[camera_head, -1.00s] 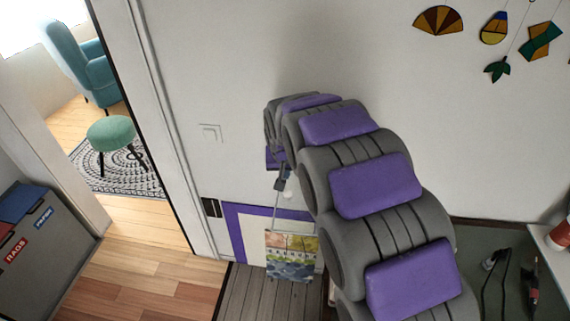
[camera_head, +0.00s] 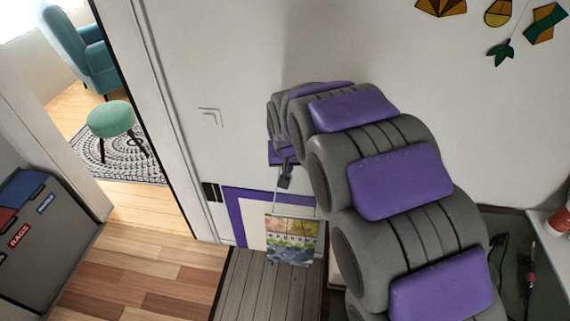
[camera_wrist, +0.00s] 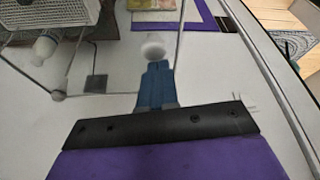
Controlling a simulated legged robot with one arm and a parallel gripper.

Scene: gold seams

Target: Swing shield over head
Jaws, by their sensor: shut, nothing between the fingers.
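My gripper (camera_wrist: 157,68) is shut and empty, its blue-grey fingers pointing away from the wrist. A round white knob (camera_wrist: 153,49) shows just beyond the fingertips; I cannot tell whether they touch. Thin edges (camera_wrist: 180,28) run around it, like those of a clear panel that may be the shield; its full outline is not clear. In the head view my gripper (camera_head: 285,182) is small and dark at the far end of my grey and purple arm, above a calendar. No shield can be clearly made out there.
A colourful calendar (camera_head: 291,240) hangs low by a purple-edged board (camera_head: 250,217). A doorway on the left shows a green stool (camera_head: 110,118) and a teal armchair (camera_head: 82,55). A grey bin (camera_head: 45,235) stands lower left. Glass ornaments (camera_head: 497,12) hang upper right.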

